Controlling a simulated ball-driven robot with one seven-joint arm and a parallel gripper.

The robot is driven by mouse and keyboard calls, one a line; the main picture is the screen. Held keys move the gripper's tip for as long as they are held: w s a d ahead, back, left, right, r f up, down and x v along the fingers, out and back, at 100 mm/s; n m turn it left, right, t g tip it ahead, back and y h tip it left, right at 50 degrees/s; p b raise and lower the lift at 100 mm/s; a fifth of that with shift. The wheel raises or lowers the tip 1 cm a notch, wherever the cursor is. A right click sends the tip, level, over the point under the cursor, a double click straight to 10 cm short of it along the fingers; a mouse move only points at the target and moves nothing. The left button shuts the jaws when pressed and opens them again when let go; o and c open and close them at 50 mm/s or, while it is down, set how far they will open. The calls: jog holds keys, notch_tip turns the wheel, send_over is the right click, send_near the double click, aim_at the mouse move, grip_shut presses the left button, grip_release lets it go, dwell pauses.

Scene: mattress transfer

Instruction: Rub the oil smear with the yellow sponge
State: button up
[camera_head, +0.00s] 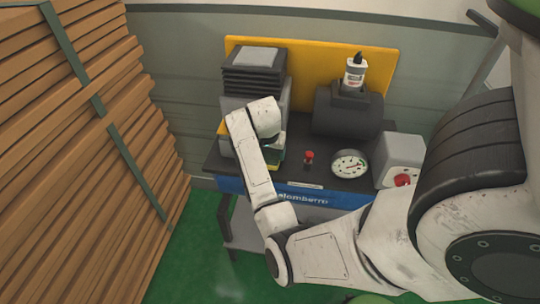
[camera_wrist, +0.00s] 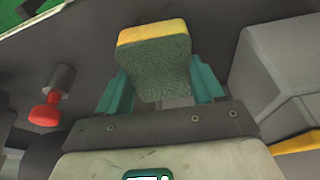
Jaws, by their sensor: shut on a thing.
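The yellow sponge (camera_wrist: 153,36) has a yellow edge and a dark green speckled face. In the wrist view it sits between the teal fingers of my gripper (camera_wrist: 160,84), which is shut on it. In the head view my gripper (camera_head: 273,156) is low over the left part of the dark bench top (camera_head: 312,178), and my arm hides part of it. I cannot make out the oil smear in either view; it may be hidden. I cannot tell whether the sponge touches the bench top.
A grey box with a red button (camera_head: 402,158) is farther right. A black tank (camera_head: 347,113) bearing a bottle (camera_head: 355,72) stands behind. Stacked planks (camera_head: 75,150) fill the left.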

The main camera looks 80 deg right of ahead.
jog(key=shift+d, duration=1.3)
jog(key=shift+w+d+r, duration=0.1)
jog(key=shift+d, duration=0.25)
jog(key=c, duration=0.4)
jog(key=shift+d+r+p, duration=0.1)
jog(key=shift+r+p, duration=0.1)
jog(key=shift+p, duration=0.25)
jog(key=shift+c, duration=0.3)
jog(key=shift+a+r+p, duration=0.15)
jog(key=shift+a+p, duration=0.65)
jog(key=shift+p, duration=0.2)
jog(key=shift+s+a+f+p, duration=0.2)
jog(key=shift+a+p, duration=0.5)
jog(key=shift+a, duration=0.55)
jog(key=shift+s+a+f+p, duration=0.15)
jog(key=shift+a+p, duration=0.5)
jog(key=shift+a, duration=0.6)
jog(key=shift+a+p, duration=0.65)
jog(key=shift+a, duration=0.35)
jog(key=shift+a+f, duration=0.2)
jog(key=shift+a, duration=0.5)
